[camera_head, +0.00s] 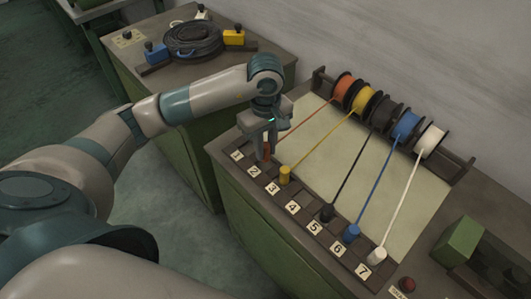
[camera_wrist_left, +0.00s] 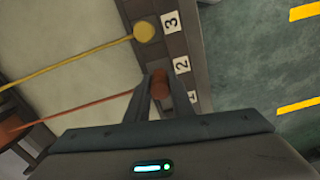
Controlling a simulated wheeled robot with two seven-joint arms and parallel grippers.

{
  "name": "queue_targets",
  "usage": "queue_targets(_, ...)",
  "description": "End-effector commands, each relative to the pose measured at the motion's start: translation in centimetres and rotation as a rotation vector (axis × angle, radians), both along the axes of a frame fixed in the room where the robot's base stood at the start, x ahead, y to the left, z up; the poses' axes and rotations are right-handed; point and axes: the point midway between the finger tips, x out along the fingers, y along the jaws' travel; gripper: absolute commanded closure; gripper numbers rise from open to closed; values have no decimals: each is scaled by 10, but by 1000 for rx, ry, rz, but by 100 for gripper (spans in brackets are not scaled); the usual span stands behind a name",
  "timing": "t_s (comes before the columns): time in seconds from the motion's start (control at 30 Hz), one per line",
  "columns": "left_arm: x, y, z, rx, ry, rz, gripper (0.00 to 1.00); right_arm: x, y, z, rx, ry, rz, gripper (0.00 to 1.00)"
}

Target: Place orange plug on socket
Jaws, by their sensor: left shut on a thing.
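The orange plug (camera_head: 266,148) with its orange cable is between the fingers of my left gripper (camera_head: 264,146), which is shut on it. The plug stands upright at the socket strip (camera_head: 318,228), close to the labels 1 and 2. In the left wrist view the orange plug (camera_wrist_left: 159,86) sits between the fingertips of my left gripper (camera_wrist_left: 158,92), near label 2 (camera_wrist_left: 182,65). I cannot tell whether the plug is seated in a socket or just above it. My right gripper is not in view.
A yellow plug (camera_head: 285,175) stands by label 3. Black (camera_head: 327,212), blue (camera_head: 351,232) and white (camera_head: 376,256) plugs stand farther along the strip. Coloured spools (camera_head: 382,115) line the back. A red button (camera_head: 406,285) is at the lower right.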

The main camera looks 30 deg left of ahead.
Motion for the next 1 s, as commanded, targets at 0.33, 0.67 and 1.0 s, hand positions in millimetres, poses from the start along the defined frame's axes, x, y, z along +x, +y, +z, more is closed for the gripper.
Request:
queue_targets(0.33, -1, 0, -30, 0, 1, -1, 100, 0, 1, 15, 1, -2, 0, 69)
queue_targets(0.67, 0, 0, -33, 1, 0, -1, 100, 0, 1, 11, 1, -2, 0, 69)
queue_targets(1.0, 0, 0, -33, 0, 0, -1, 60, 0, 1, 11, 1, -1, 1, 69)
